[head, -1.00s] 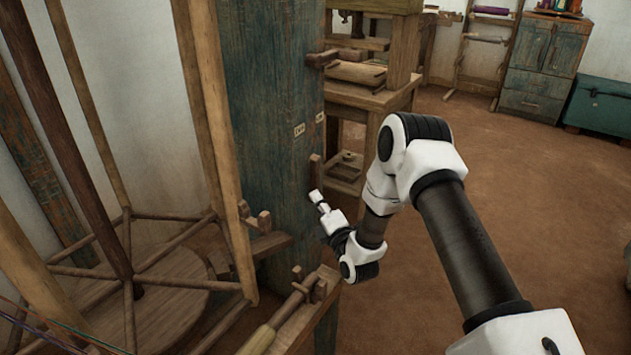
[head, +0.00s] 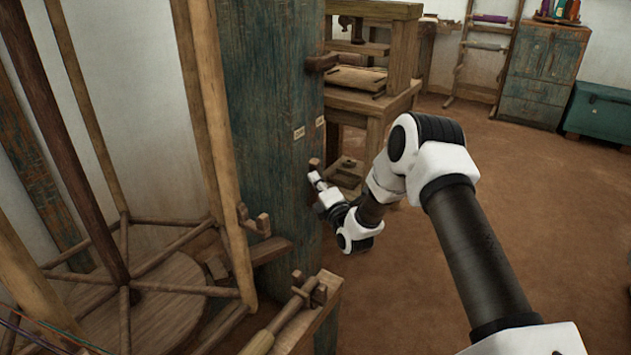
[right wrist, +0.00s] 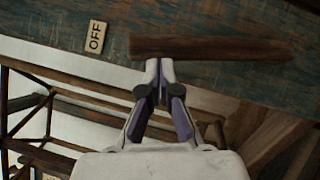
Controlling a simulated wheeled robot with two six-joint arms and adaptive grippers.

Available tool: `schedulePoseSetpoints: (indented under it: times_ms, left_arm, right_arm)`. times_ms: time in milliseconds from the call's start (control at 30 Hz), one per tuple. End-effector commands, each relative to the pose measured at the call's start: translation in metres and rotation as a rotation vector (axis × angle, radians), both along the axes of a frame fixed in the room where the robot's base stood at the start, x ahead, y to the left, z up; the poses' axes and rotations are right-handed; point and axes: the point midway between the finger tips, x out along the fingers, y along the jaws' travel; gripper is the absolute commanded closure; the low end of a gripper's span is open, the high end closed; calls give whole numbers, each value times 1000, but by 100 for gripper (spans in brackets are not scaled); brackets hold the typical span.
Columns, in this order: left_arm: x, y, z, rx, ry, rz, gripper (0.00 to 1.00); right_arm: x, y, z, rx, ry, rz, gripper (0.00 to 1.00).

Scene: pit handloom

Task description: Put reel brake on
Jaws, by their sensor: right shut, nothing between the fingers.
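The reel brake appears to be a dark wooden lever (right wrist: 210,47) on the weathered blue-green post (head: 275,190). In the right wrist view it lies across the picture, beside a small tag reading OFF (right wrist: 96,36). In the head view only a small part of the lever (head: 314,164) shows at the post's right edge, above my right gripper (head: 316,180). My right gripper is shut and empty. In the right wrist view its fingertips (right wrist: 159,63) are at the lever's near edge; I cannot tell whether they touch. My left gripper is not in view.
Two small pale tags (head: 298,133) are on the post; their text is unreadable in the head view. The wooden reel frame (head: 215,150) stands left of the post. A wooden bench (head: 375,100) stands behind it. The floor (head: 560,190) to the right is clear.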

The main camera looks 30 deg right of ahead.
Motion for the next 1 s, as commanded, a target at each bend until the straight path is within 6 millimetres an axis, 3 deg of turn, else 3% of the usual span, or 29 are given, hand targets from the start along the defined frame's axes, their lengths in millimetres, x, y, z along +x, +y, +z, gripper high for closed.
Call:
schedulePoseSetpoints:
  times_ms: [533, 767, 1000]
  left_arm:
    - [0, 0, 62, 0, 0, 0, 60]
    - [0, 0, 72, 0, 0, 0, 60]
    - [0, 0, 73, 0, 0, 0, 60]
  right_arm:
    - [19, -48, 24, 288, 118, -3, 100]
    - [29, -72, 23, 432, 177, -2, 100]
    - [35, -86, 19, 435, 180, -2, 100]
